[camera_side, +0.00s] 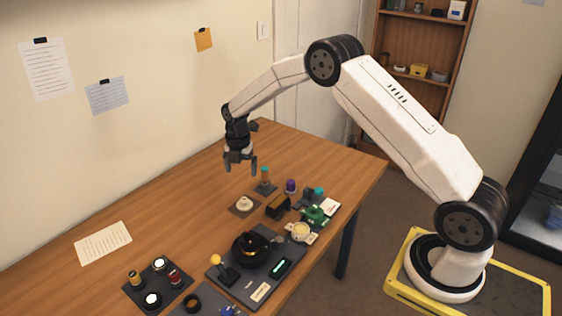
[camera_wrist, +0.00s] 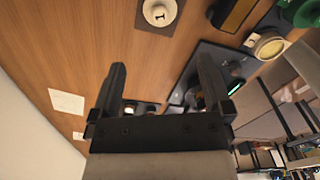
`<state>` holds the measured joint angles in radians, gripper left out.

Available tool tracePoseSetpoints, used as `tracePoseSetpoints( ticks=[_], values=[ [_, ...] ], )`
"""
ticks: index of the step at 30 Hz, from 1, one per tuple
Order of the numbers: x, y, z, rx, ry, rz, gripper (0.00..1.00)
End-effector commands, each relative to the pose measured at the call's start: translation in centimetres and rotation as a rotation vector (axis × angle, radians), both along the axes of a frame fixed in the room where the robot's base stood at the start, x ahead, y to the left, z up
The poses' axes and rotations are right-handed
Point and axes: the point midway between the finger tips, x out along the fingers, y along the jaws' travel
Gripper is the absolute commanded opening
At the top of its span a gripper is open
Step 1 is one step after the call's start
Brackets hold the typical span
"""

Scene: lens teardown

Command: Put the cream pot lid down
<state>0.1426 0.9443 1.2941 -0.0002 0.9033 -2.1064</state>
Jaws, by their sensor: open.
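The cream pot lid (camera_side: 243,203), a pale round disc with a small knob, lies on a brown square mat (camera_side: 233,210) on the table. It also shows at the top edge of the wrist view (camera_wrist: 160,12), partly cut off. A cream pot (camera_side: 299,232) stands to its right, nearer the table's front edge; it also shows at the upper right of the wrist view (camera_wrist: 268,47). My gripper (camera_side: 240,168) is open and empty, in the air above the table and apart from the lid. Its two fingers stand wide apart in the wrist view (camera_wrist: 162,66).
A dark board (camera_side: 225,262) with a black round device (camera_side: 250,248) and a yellow-knobbed lever (camera_side: 216,260) fills the front. A dark tray (camera_side: 136,290) holds several small cylinders. Purple-topped (camera_side: 291,186) and teal-topped parts stand near the mat. The table's left side is mostly clear.

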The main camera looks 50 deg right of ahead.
Motion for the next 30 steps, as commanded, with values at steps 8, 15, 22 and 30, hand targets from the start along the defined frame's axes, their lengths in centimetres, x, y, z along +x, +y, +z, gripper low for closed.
tracePoseSetpoints(
  ticks=[8,15,22,30],
  values=[
    [0.0,0.0,0.0,0.0,0.0,0.0,1.0],
    [-0.2,0.1,0.2,0.0,-0.002,-0.017,1.0],
    [-1.5,0.9,1.5,-0.001,-0.02,-0.16,1.0],
    [-5.3,2.8,4.1,0.009,-0.062,-0.51,1.0]
  ],
)
